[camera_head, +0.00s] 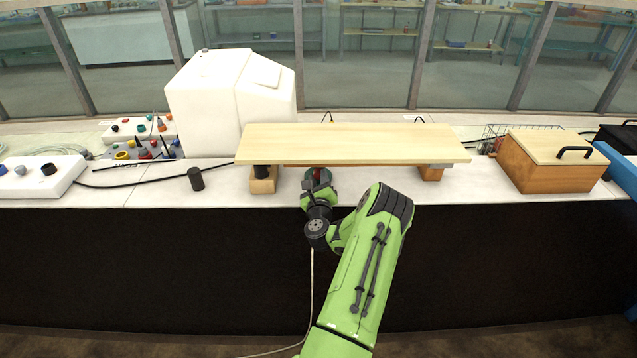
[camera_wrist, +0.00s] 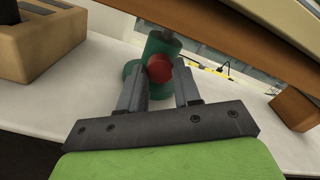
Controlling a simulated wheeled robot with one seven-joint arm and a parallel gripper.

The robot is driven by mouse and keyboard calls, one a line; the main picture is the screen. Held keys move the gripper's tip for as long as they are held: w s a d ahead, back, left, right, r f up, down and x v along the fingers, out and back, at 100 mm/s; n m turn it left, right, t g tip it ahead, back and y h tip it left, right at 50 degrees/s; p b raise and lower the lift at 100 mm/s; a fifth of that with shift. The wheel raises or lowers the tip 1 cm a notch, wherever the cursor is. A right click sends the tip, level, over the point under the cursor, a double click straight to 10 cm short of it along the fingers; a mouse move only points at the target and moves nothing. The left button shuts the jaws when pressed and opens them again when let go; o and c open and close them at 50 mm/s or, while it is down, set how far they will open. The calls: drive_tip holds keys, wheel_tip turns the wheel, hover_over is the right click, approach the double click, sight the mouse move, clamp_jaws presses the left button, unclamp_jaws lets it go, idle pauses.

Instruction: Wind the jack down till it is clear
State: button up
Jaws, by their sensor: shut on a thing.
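The jack (camera_wrist: 154,45) has a green body, a grey top and a red round knob (camera_wrist: 159,68) facing the wrist camera. In the head view the jack (camera_head: 310,176) stands under the pale wooden board (camera_head: 350,143), mostly hidden by my gripper. My gripper (camera_wrist: 159,72) is shut on the red knob, with one finger on each side. The grey top of the jack is close below the board; I cannot tell whether they touch. The board spans a left wooden block with a black cylinder (camera_head: 263,172) and a right wooden block (camera_head: 431,174).
A white machine housing (camera_head: 215,95) stands behind the board's left end. A loose black cylinder (camera_head: 196,179) and a white control box (camera_head: 40,178) lie to the left. A wooden box with a lid (camera_head: 548,170) stands at right. The counter between board and box is clear.

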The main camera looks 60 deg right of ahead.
drive_tip(key=n+b, duration=0.1)
drive_tip(key=n, duration=0.3)
drive_tip(key=shift+w+f+n, duration=0.1)
drive_tip(key=shift+n, duration=0.3)
drive_tip(key=n+b, duration=0.2)
drive_tip(key=n, duration=0.3)
drive_tip(key=shift+a, duration=0.1)
drive_tip(key=n+b, duration=0.1)
drive_tip(key=n, duration=0.4)
drive_tip(key=shift+f+b, duration=0.15)
drive_tip(key=shift+b, duration=0.15)
drive_tip(key=shift+n+b, duration=1.15)
drive_tip(key=shift+n, duration=0.85)
drive_tip(key=o, duration=0.9)
drive_tip(key=shift+o, duration=0.8)
